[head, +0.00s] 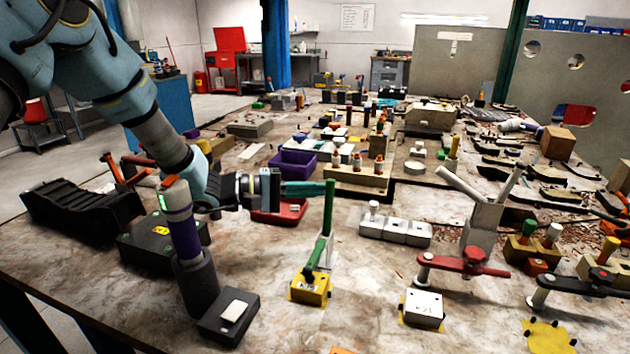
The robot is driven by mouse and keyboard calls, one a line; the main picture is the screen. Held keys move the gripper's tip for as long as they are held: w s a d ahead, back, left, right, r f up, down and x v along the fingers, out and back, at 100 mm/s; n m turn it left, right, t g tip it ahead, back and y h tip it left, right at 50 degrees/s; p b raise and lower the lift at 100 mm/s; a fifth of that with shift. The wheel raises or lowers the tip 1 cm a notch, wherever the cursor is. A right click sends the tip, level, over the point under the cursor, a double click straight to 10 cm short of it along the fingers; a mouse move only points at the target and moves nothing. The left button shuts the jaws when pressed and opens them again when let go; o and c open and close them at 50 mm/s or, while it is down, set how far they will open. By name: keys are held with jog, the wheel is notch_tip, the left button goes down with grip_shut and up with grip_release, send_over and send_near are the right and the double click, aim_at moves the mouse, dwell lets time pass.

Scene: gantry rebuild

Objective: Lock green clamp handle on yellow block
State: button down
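The green clamp handle (328,208) stands upright above the yellow block (309,290), near the table's front middle. A green lower arm of the clamp (315,259) slants down to the top of the block. A pale upright piece shows behind it. My gripper (318,188) comes in level from the left, its dark body ending in teal-green fingers close to the upper part of the handle. I cannot tell whether the fingers touch the handle or how far apart they are.
A white block (423,309) sits under a red-handled clamp (470,262) to the right. A dark stand with a purple-banded post (182,225) is at left front. A red tray (278,213) and white blocks (395,229) lie behind. Bare table shows around the yellow block.

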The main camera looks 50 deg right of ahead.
jog(key=shift+s+a, duration=0.1)
jog(key=shift+a, duration=0.1)
jog(key=shift+s+a+r+m+h, duration=0.15)
jog(key=shift+a+m+h, duration=0.1)
jog(key=shift+a+m, duration=0.2)
jog(key=shift+s+a+r+m+h, duration=0.1)
jog(key=shift+a+m+h, duration=0.15)
jog(key=shift+a+m, duration=0.2)
jog(key=shift+s+a+p, duration=0.15)
jog(key=shift+a+p, duration=0.15)
jog(key=shift+a, duration=0.05)
